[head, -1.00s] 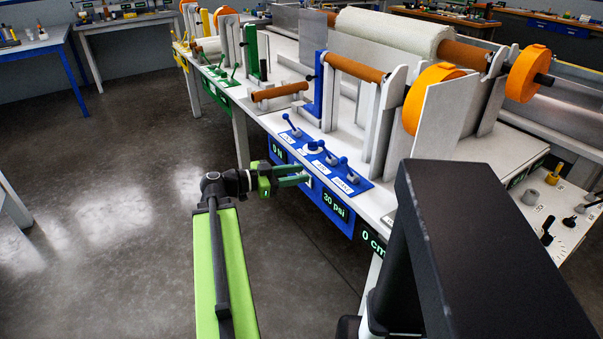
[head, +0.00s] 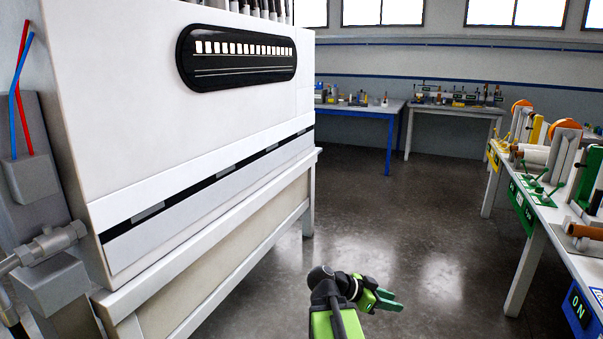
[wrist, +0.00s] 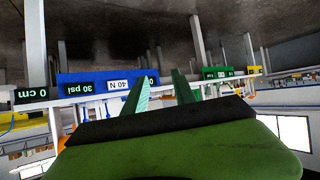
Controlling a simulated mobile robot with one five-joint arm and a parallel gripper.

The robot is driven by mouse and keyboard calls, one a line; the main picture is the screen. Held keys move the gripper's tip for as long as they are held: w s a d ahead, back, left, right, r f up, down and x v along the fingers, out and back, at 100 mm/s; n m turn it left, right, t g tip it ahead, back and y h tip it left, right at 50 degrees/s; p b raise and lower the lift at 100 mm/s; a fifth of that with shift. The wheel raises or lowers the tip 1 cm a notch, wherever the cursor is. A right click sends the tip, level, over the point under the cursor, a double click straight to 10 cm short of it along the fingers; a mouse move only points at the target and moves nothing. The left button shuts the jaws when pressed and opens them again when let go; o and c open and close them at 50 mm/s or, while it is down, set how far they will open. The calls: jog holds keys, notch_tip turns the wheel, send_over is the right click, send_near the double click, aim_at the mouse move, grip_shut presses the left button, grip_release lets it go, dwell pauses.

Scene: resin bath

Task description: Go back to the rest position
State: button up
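My gripper (head: 388,300) shows at the bottom of the head view, past the end of my green arm, over open floor. Its green fingers point right toward the bench (head: 548,212), with a gap of floor between the gripper and the bench. In the wrist view, the two fingers (wrist: 160,90) stand apart with nothing between them. That view is upside down and shows the blue panel (wrist: 85,88) with its readouts and the green panel (wrist: 220,72) beyond the fingertips. My gripper touches nothing that I can see.
A large white machine (head: 200,110) on a stand fills the left. A grey pipe fitting (head: 50,245) juts out at its near corner. The bench with green levers (head: 540,190) runs along the right. Dark floor (head: 400,215) lies clear between them, and tables (head: 365,108) stand at the back.

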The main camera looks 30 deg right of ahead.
jog(key=w+a+f+n+t+y, duration=0.1)
jog(key=w+a+f+n, duration=0.1)
jog(key=w+a, duration=0.35)
jog(key=w+a+f+n+t+y, duration=0.1)
jog(key=w+a+f+n+t, duration=0.15)
jog(key=a, duration=0.55)
jog(key=w+a+f+n+y, duration=0.1)
jog(key=a+f+n+y, duration=0.3)
jog(key=a, duration=0.5)
jog(key=a+f+n+y, duration=0.1)
jog(key=a+n+y, duration=0.1)
jog(key=a+n, duration=0.6)
jog(key=w+a+f+n+y, duration=0.1)
jog(key=a+f+n+y, duration=0.25)
jog(key=a, duration=0.65)
notch_tip(320, 180, up, 22)
jog(key=p, duration=2.1)
jog(key=shift+s+n, duration=0.15)
jog(key=shift+n, duration=0.25)
